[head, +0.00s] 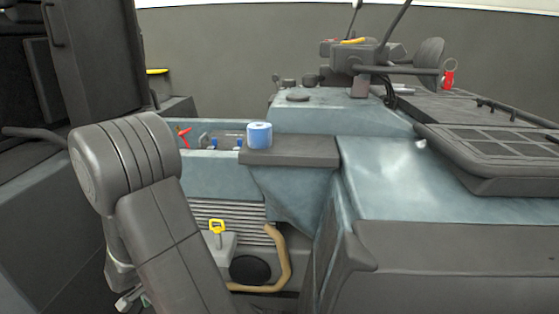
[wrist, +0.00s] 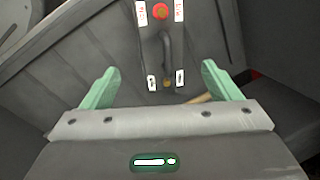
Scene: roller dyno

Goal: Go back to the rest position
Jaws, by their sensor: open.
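My gripper (wrist: 160,88) shows in the wrist view with its two green fingers spread wide apart. Nothing is between the fingers. Beyond them is a dark grey panel (wrist: 90,45) with a red round knob (wrist: 160,12), white labels on both sides and a dark handle (wrist: 168,55) below the knob. The fingers appear apart from the panel. The gripper cannot be made out in the head view.
In the head view, a blue-and-white roll (head: 259,135) stands on a dark ledge (head: 290,152). A yellow handle (head: 217,227) and a tan curved bar (head: 283,262) are below. A red tag (head: 449,77) hangs at upper right.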

